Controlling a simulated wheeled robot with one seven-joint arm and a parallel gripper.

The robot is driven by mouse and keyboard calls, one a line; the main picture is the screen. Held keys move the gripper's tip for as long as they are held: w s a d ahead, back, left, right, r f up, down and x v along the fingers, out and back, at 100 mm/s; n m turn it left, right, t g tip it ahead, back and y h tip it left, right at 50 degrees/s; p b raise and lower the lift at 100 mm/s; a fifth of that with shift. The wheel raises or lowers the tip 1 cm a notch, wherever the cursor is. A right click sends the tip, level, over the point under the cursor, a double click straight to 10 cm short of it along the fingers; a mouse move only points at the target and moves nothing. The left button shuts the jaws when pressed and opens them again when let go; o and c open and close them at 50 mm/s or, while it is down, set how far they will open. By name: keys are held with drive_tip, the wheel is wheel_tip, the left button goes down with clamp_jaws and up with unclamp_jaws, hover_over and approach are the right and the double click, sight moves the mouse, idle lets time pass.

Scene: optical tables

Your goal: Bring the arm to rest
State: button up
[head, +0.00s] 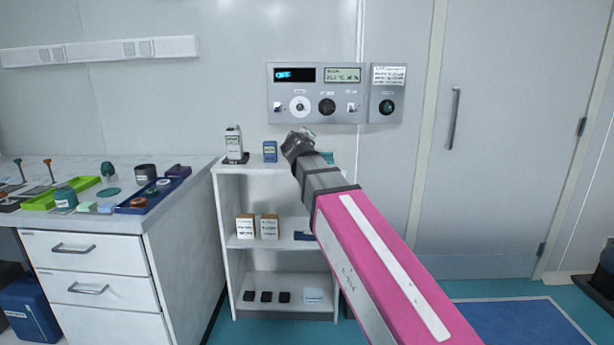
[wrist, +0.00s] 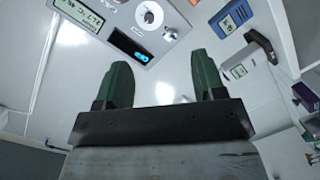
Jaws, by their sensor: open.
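My arm, with a pink link and a grey wrist, reaches up from the lower right in the head view. My gripper (head: 298,143) is at its far end, in front of the wall just below the control panel (head: 335,116) and over the shelf top. In the wrist view, the two green fingers of my gripper (wrist: 161,60) stand apart with nothing between them. The panel (wrist: 137,45) shows beyond the fingertips there. The fingers are small and hard to make out in the head view.
A white shelf unit (head: 231,200) carries a grey-and-white container (head: 233,143) and a blue box (head: 270,151) on top, left of my gripper. A drawer bench (head: 95,250) with trays and small items stands at the left. A closed door (head: 500,150) is at the right.

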drive_tip(key=s+d+f+m+g+h, duration=0.1)
drive_tip(key=s+d+f+m+g, duration=0.2)
drive_tip(key=f, duration=0.6)
drive_tip(key=s+d+f+g, duration=0.1)
drive_tip(key=d+f+g, duration=0.1)
drive_tip(key=d+f, duration=0.55)
drive_tip(key=s+d+f+m+g+h, duration=0.1)
drive_tip(key=d+f+m+g, duration=0.15)
drive_tip(key=f, duration=0.85)
drive_tip(key=s+d+f+m+g+y, duration=0.1)
drive_tip(key=s+d+f+m+g, duration=0.1)
drive_tip(key=s+f, duration=0.7)
drive_tip(key=s+d+f+m+g+y, duration=0.2)
drive_tip(key=s+d+f+g, duration=0.3)
drive_tip(key=f, duration=0.7)
drive_tip(key=s+g, duration=0.2)
drive_tip(key=s, duration=0.2)
drive_tip(key=shift+s+d+f, duration=0.15)
drive_tip(key=shift+s+d, duration=0.15)
drive_tip(key=shift+s, duration=0.1)
